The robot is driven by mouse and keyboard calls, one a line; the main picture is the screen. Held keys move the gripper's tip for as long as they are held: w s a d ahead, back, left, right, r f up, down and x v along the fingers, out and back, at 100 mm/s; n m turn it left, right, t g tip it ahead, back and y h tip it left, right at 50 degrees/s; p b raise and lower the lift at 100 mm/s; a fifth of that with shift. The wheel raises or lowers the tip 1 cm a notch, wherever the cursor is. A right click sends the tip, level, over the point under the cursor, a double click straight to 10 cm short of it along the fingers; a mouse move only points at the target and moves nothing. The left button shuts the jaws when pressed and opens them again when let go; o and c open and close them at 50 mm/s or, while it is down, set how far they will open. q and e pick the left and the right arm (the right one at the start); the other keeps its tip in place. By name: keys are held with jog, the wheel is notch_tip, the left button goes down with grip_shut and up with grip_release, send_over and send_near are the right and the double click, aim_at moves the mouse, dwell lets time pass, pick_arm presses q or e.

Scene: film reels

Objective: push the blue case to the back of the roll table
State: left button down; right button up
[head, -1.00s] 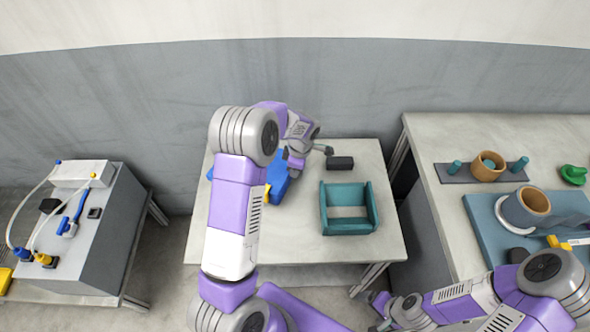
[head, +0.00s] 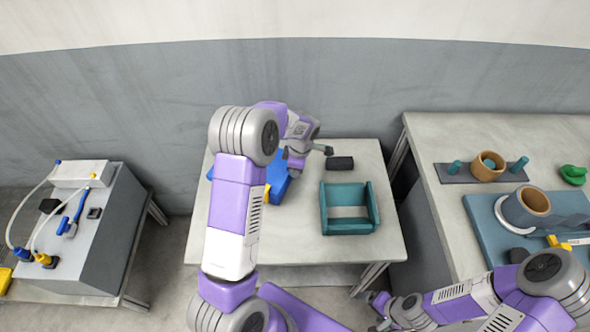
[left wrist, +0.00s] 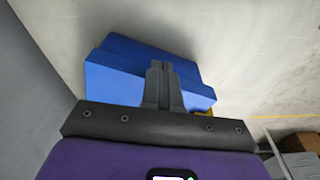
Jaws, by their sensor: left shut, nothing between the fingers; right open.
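The blue case (head: 279,180) lies on the back left part of the roll table (head: 365,253). My left arm crosses in front and hides much of it; a bit of blue also shows to the arm's left. My left gripper (left wrist: 163,72) is shut and empty. In the left wrist view its fingers overlap the near face of the blue case (left wrist: 125,72); I cannot tell whether they touch it. My right gripper (head: 373,311) is open and empty, low in the head view, in front of the table.
A teal open-topped tray (head: 349,229) stands right of the case, with a small black block (head: 340,163) behind it. A grey wall (head: 400,85) rises behind the table. A side table (head: 445,215) with cups stands at right, and a grey cabinet (head: 110,235) at left.

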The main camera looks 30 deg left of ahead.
aim_at(284, 172)
pick_arm(q)
jog(key=shift+a, duration=0.15)
jog(key=shift+s+a, duration=0.3)
jog(key=shift+a, duration=0.45)
jog(key=shift+s+a, duration=0.25)
jog(key=shift+a, duration=0.45)
jog(key=shift+w+d, duration=0.3)
jog(key=shift+d, duration=0.45)
jog(key=shift+w+d, duration=0.25)
jog(key=shift+d, duration=0.5)
notch_tip(284, 172, up, 6)
jog(key=p, duration=0.3)
jog(key=shift+p, duration=0.35)
